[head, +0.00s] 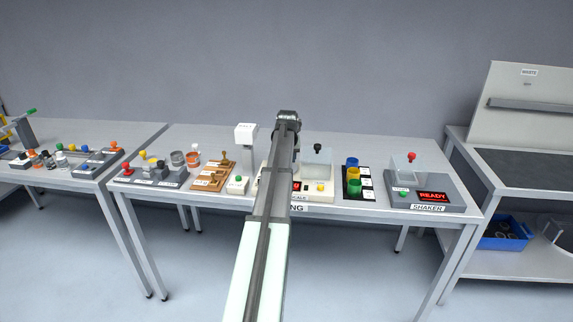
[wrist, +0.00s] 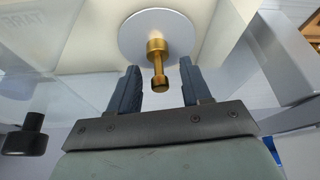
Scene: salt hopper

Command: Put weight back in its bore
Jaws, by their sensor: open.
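In the wrist view a brass weight (wrist: 156,48) with a narrow neck and a knob stands on the round pale pan (wrist: 130,36) of the scale. My gripper (wrist: 159,72) is open, with one dark finger on each side of the weight's knob. I cannot tell whether either finger touches it. In the head view my gripper is over the scale (head: 321,196), and my arm hides the pan and weight. A wooden block (head: 208,184) with brass pieces stands left of the scale; its bores are too small to make out.
A clear box with a black knob (head: 318,148) is at the scale; a black knob (wrist: 25,135) also shows in the wrist view. A white-headed post (head: 246,132) stands left of my arm. Coloured cups (head: 353,174) and the shaker (head: 430,190) are to the right.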

